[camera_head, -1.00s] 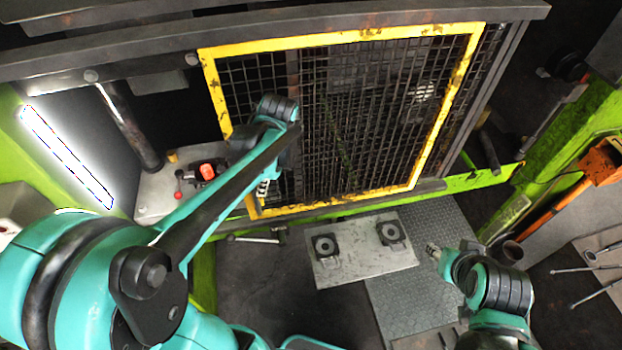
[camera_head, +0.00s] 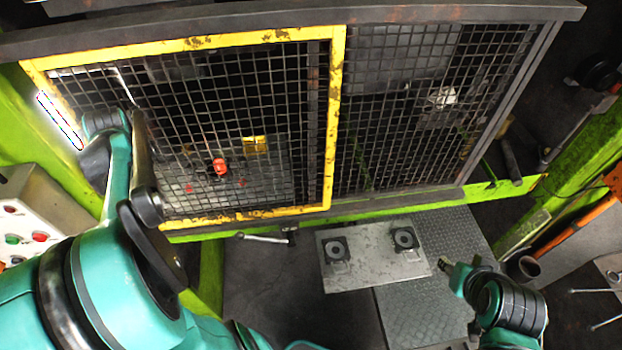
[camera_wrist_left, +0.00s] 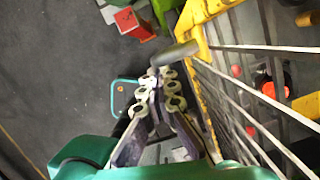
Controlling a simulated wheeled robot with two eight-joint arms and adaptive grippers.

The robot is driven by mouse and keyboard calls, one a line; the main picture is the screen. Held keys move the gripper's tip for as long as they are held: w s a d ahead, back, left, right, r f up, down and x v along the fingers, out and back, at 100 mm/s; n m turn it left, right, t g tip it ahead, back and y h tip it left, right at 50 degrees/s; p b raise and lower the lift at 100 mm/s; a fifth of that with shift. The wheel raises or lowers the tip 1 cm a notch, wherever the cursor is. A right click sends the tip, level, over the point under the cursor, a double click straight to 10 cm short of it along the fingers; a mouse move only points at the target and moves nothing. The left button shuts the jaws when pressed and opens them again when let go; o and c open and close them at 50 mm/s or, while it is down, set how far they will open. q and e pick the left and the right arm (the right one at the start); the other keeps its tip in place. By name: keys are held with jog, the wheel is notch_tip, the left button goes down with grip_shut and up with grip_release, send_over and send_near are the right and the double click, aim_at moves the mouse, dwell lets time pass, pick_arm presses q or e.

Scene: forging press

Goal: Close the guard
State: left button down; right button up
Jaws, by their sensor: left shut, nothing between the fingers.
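The guard (camera_head: 337,120) is a yellow-framed mesh panel. In the head view it stands across the left part of the press front, with a fixed dark mesh (camera_head: 400,120) to its right. In the left wrist view its yellow edge (camera_wrist_left: 197,32) carries a grey bar handle (camera_wrist_left: 175,53). My left gripper (camera_wrist_left: 158,78) is shut and empty, its tips just beside the handle; I cannot tell whether they touch. In the head view my left arm hides its fingers. My right gripper (camera_head: 446,265) is low at right, away from the guard; its jaws are too small to read.
A control box with buttons (camera_head: 38,215) stands at far left. A red knob (camera_head: 220,167) shows behind the mesh. A metal plate with two black blocks (camera_head: 372,270) lies below the press front. A green rail (camera_head: 400,205) runs under the guard.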

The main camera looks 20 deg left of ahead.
pick_arm(q)
jog(key=s+a, duration=0.1)
jog(key=a, duration=0.2)
jog(key=s+a, duration=0.1)
jog(key=shift+s+a+b, duration=0.3)
jog(key=shift+s+a, duration=0.05)
jog(key=shift+a, duration=0.05)
